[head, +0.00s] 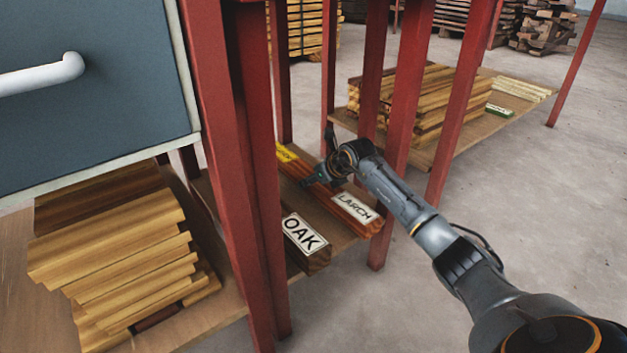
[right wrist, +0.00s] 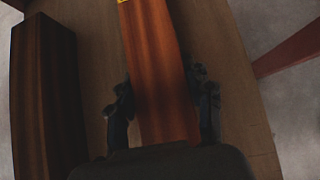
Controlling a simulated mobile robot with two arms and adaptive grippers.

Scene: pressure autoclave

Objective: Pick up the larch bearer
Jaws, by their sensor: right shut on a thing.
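The larch bearer (head: 364,226) is a long reddish-brown beam lying lengthwise on a low wooden shelf, with a white LARCH label on its near end. In the right wrist view the bearer (right wrist: 155,50) runs up the middle between my fingers. My right gripper (head: 318,174) reaches in from the right and is shut on the bearer around its middle, one finger on each side; it also shows in the right wrist view (right wrist: 162,100). I cannot tell whether the bearer is clear of the shelf. My left gripper is not in view.
A dark beam labelled OAK (head: 318,258) lies left of the larch, apart from it. Red posts (head: 257,170) stand close on the left, another (head: 400,120) right behind my arm. Plank stacks (head: 120,255) and (head: 430,100) sit on shelves. Floor on the right is clear.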

